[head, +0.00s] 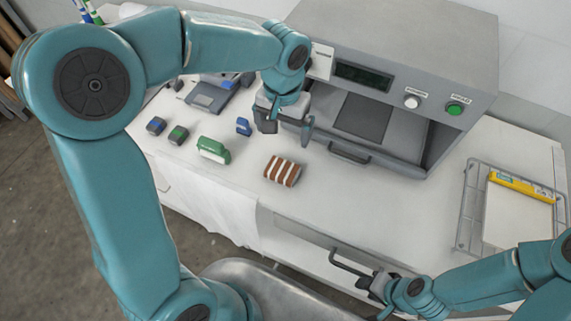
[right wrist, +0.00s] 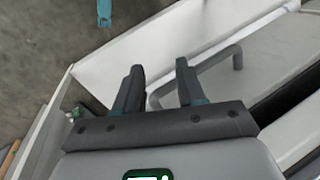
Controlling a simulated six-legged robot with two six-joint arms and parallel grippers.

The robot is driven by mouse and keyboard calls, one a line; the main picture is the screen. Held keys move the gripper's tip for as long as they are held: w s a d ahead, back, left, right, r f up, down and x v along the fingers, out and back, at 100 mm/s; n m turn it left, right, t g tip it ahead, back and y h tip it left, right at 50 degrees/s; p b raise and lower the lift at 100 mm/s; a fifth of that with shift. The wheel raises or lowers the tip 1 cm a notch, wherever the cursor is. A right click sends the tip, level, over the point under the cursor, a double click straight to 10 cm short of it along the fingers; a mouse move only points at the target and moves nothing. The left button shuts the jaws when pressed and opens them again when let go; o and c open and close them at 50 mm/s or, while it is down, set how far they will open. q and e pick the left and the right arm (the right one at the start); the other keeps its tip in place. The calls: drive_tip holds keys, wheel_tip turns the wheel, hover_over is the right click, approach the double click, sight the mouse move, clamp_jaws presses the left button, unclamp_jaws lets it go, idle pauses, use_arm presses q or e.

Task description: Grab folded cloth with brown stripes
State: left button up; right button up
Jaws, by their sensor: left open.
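The folded cloth with brown and white stripes (head: 283,171) lies on the white worktop in the head view, in front of the press. My left gripper (head: 287,125) is open and empty, above and behind the cloth, with its fingers pointing down. It is apart from the cloth. My right gripper (head: 372,286) is low at the front of the bench, beside a dark drawer handle (head: 349,266). In the right wrist view its two fingers (right wrist: 160,88) stand apart near the grey bar of the handle (right wrist: 222,58). I cannot tell whether they touch it.
The grey press (head: 390,50) with its open bay stands behind the cloth. A green-and-white item (head: 213,150), a small blue block (head: 243,126) and other small blocks lie to the left. A wire rack (head: 467,205) is at the right. The worktop right of the cloth is clear.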

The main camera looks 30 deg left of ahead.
use_arm(q)
hover_over(282, 168)
wheel_tip(282, 168, down, 6)
wheel_tip(282, 168, down, 4)
drive_tip(key=shift+d+f+b, duration=0.1)
drive_tip(key=shift+d+b, duration=0.05)
drive_tip(key=shift+b, duration=1.05)
drive_tip(key=shift+s+f, duration=0.25)
drive_tip(key=shift+s, duration=0.05)
drive_tip(key=f+b, duration=0.3)
drive_tip(key=f, duration=0.1)
drive_tip(key=shift+w+f, duration=0.15)
drive_tip(key=shift+w, duration=0.05)
drive_tip(key=shift+w+f, duration=0.1)
drive_tip(key=shift+f, duration=0.15)
drive_tip(key=shift+r, duration=0.2)
drive_tip(key=shift+s, duration=0.25)
drive_tip(key=c, duration=0.8)
drive_tip(key=shift+o, duration=0.2)
drive_tip(key=shift+w, duration=0.1)
